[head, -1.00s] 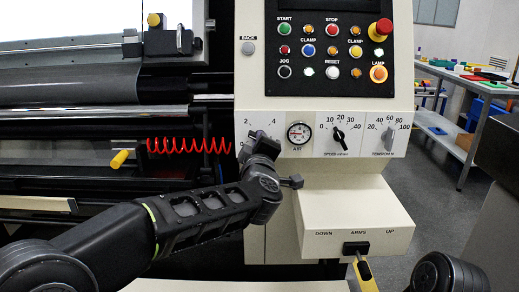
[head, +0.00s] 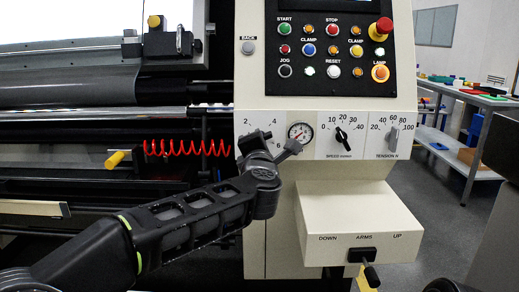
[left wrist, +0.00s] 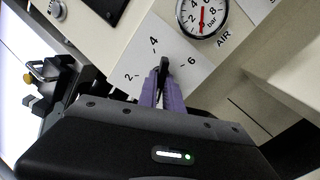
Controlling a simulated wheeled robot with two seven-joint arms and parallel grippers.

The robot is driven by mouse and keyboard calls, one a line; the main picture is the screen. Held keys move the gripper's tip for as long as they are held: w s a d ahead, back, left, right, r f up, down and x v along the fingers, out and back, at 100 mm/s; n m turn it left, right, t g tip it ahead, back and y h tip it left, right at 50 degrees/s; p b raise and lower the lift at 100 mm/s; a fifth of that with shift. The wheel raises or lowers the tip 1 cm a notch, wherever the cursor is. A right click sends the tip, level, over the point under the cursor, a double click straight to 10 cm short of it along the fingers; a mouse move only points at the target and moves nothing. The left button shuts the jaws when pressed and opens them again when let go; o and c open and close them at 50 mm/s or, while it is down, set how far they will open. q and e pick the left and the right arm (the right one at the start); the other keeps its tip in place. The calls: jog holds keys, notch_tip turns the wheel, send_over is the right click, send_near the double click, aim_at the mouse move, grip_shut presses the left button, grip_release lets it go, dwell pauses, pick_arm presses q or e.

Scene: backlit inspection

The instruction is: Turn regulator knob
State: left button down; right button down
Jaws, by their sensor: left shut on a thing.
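The regulator knob (left wrist: 164,64) is small and black, on a white dial plate marked 2, 4 and 6 (left wrist: 140,58). My left gripper (left wrist: 162,82) is shut on it, with the purple-grey fingers on either side. The knob's visible end lies between the 4 and 6 marks. In the head view my left gripper (head: 254,143) covers the knob and the middle of its dial. The round air gauge (head: 300,132), with a red needle, is right of the dial; it also shows in the left wrist view (left wrist: 202,15). My right gripper is not in view.
The button panel (head: 330,50) is above. A box with an ARMS switch (head: 360,255) juts out below. A red coiled hose (head: 185,147) hangs at the left.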

pick_arm(q)
jog(key=shift+f+n+b, duration=0.1)
jog(key=shift+n+b, duration=0.2)
jog(key=shift+n, duration=0.3)
jog(key=c, duration=1.5)
grip_release()
jog(key=shift+s, duration=0.15)
jog(key=s, duration=0.7)
jog(key=shift+s, duration=0.3)
